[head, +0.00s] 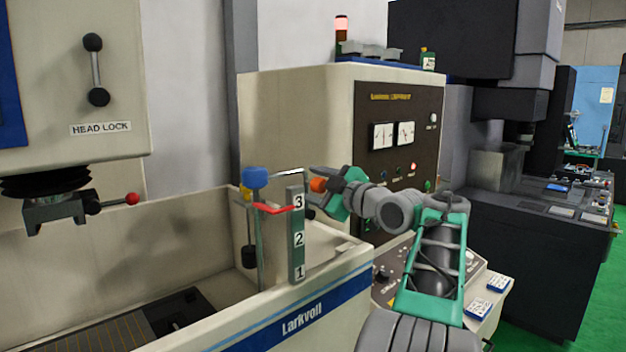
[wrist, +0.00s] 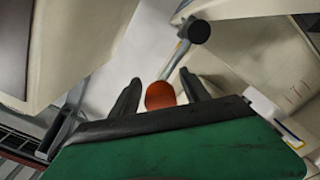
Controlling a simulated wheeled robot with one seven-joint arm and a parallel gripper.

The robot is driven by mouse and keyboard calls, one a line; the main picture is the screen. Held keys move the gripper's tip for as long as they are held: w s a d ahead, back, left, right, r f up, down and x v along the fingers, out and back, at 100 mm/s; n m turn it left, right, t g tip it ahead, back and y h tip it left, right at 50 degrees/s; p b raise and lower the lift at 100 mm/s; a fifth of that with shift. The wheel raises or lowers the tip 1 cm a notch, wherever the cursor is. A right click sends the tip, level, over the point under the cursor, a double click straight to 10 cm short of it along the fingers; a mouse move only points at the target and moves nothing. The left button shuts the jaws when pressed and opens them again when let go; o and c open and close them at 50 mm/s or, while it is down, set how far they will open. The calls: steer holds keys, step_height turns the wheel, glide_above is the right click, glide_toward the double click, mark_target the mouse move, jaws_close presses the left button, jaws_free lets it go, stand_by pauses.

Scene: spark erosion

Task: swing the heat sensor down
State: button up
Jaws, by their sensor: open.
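An orange-tipped part (head: 318,185), which looks like the heat sensor's end, is at the rear right wall of the tank. In the wrist view the orange tip (wrist: 160,96) sits between my two fingers, with a grey rod running up from it to a dark round end (wrist: 197,31). My gripper (head: 328,187) is open around or just short of the orange tip; I cannot tell if a finger touches it. It also shows in the wrist view (wrist: 160,94). The rod's lower mounting is hidden in the head view.
A level post (head: 297,240) marked 1, 2, 3 with a red pointer (head: 274,209) stands on the tank wall, beside a blue knob (head: 255,178). The cream tank (head: 310,300) is in front. A control cabinet (head: 300,120) stands behind. The machine head (head: 75,100) hangs at left.

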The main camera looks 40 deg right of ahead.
jaws_close()
stand_by(0.6)
steer(key=shift+d, duration=0.1)
stand_by(0.7)
